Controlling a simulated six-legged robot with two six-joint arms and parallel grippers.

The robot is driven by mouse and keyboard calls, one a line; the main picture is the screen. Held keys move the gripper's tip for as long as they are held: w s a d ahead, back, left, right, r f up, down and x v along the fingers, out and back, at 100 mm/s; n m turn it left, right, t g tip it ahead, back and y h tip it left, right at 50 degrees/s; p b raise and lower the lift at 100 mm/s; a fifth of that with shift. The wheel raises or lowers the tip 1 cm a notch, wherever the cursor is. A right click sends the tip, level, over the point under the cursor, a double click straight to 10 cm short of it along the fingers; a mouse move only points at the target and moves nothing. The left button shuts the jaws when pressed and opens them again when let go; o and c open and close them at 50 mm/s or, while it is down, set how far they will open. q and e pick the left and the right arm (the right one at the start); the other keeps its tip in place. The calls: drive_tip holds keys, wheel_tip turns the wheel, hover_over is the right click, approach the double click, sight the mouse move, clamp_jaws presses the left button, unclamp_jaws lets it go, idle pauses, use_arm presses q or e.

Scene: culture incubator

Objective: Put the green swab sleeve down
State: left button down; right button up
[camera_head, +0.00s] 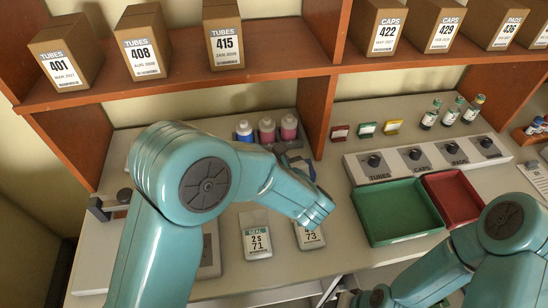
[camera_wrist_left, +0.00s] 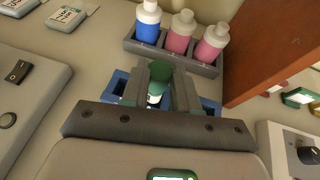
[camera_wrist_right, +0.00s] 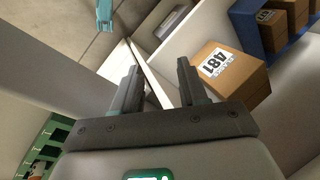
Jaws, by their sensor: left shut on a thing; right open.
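A green-topped piece (camera_wrist_left: 160,72) with a white part below it, which looks like the green swab sleeve, is between the fingers of my left gripper (camera_wrist_left: 162,88). The left gripper is shut on it. Blue holder parts (camera_wrist_left: 208,106) show on both sides of the fingers in the left wrist view. I cannot tell whether the sleeve touches anything beneath. In the head view my left arm hides most of this spot. My right gripper (camera_wrist_right: 158,85) is open and empty, low and away from the counter top.
A grey rack with one blue and two pink bottles (camera_head: 266,130) stands just behind the left gripper. A green tray (camera_head: 395,232) and a red tray (camera_head: 462,180) lie to the right. Labelled device 71 (camera_head: 256,240) lies in front. A box labelled 481 (camera_wrist_right: 228,72) is near the right gripper.

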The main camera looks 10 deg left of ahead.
use_arm(q)
drive_tip(key=shift+s, duration=0.15)
drive_tip(key=shift+f+b, duration=0.15)
drive_tip(key=shift+b, duration=0.15)
drive_tip(key=c, duration=0.9)
unclamp_jaws()
drive_tip(key=shift+w, duration=0.2)
drive_tip(key=shift+o, duration=0.2)
drive_tip(key=shift+s, duration=0.15)
drive_tip(key=shift+r, duration=0.2)
drive_tip(key=shift+d+r+p, duration=0.1)
drive_tip(key=shift+p, duration=0.25)
drive_tip(key=b+v, duration=0.2)
drive_tip(key=v, duration=0.5)
